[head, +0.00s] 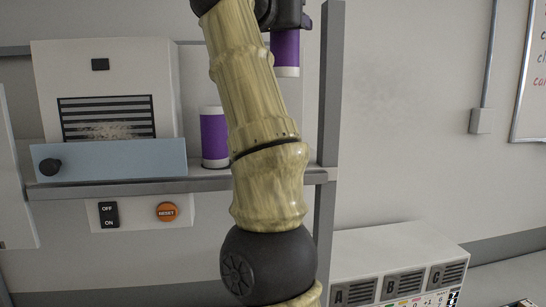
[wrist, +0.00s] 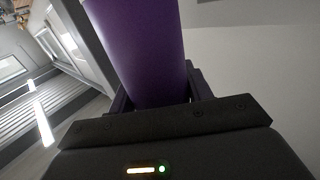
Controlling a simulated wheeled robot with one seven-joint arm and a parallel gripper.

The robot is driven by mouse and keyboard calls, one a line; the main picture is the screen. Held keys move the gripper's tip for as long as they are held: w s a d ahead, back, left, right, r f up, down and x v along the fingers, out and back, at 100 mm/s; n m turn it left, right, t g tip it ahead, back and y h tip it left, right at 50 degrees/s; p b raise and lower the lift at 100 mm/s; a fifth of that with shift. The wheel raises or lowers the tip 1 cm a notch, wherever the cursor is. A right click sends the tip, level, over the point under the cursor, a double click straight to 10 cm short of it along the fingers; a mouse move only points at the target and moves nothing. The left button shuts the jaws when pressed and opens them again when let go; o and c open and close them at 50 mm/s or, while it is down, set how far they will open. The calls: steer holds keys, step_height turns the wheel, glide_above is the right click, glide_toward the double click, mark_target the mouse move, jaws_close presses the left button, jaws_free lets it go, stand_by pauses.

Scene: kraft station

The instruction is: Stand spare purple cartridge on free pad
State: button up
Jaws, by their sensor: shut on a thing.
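One purple cartridge (head: 285,50) with a white lower end is held upright in my gripper (head: 290,20) near the top of the head view, above shelf height. In the wrist view the cartridge (wrist: 138,50) rises between the fingers of my gripper (wrist: 155,95), which are shut on it. A second purple cartridge (head: 214,137) with white ends stands upright on the shelf (head: 130,187), right of the white machine, partly hidden by my arm. The free pad cannot be made out in either view.
A white machine (head: 105,75) with a dark grille and a blue-grey front panel (head: 120,158) stands on the shelf. A grey post (head: 330,90) rises at the shelf's right end. Below are an OFF/ON switch (head: 109,215), an orange RESET button (head: 167,212) and a labelled A, B, C unit (head: 400,262).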

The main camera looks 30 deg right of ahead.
steer(key=shift+w+t+p, duration=0.5)
steer(key=shift+w+p, duration=1.5)
steer(key=shift+w, duration=0.85)
step_height(320, 180, down, 13)
steer(key=b, duration=0.4)
steer(key=shift+s+d+n+y, duration=0.2)
steer(key=shift+d+n+y, duration=0.1)
steer(key=shift+d, duration=0.15)
steer(key=shift+w+f, duration=0.1)
